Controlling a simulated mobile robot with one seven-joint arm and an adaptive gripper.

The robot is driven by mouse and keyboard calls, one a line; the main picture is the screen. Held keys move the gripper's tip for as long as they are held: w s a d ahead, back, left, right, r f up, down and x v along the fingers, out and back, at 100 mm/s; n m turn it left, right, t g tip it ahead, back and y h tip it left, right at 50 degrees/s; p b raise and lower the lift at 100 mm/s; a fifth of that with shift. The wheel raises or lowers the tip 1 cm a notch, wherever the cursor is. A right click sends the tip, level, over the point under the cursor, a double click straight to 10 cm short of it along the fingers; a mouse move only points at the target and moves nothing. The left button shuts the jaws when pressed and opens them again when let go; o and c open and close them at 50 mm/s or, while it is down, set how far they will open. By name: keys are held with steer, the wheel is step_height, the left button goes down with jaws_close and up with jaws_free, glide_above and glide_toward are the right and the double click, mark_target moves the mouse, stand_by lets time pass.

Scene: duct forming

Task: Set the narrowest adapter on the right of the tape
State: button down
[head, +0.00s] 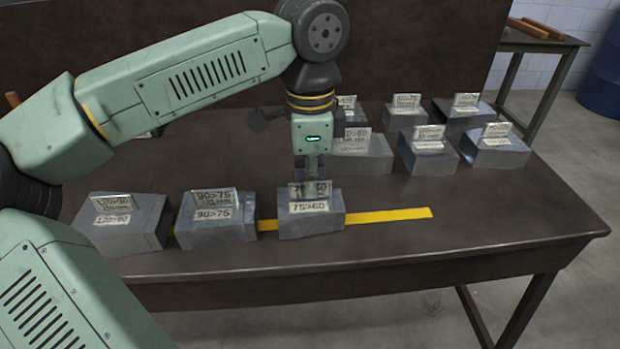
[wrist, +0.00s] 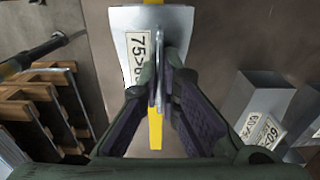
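The adapter marked 75>60 (head: 312,222) is a grey sheet-metal piece with an upright label tag. It sits on the yellow tape (head: 390,214), which runs out beyond it to the right and shows left of it. My gripper (head: 311,188) points down over this adapter. In the wrist view, the gripper fingers (wrist: 164,75) close in on both sides of its thin tag, seen edge-on above the adapter body (wrist: 175,20). The fingers look shut on the tag. The adapter's underside is hidden.
The 90>75 adapter (head: 217,222) and 120>90 adapter (head: 122,228) stand to the left in the row. Several tagged adapters, including one (head: 428,155), stand at the back right. Bare table lies right of the tape. A wooden rack (wrist: 45,105) shows in the wrist view.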

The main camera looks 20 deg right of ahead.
steer(key=c, duration=1.7)
jaws_free()
steer(key=shift+r, duration=0.15)
step_height(320, 180, up, 12)
steer(key=shift+f, duration=0.1)
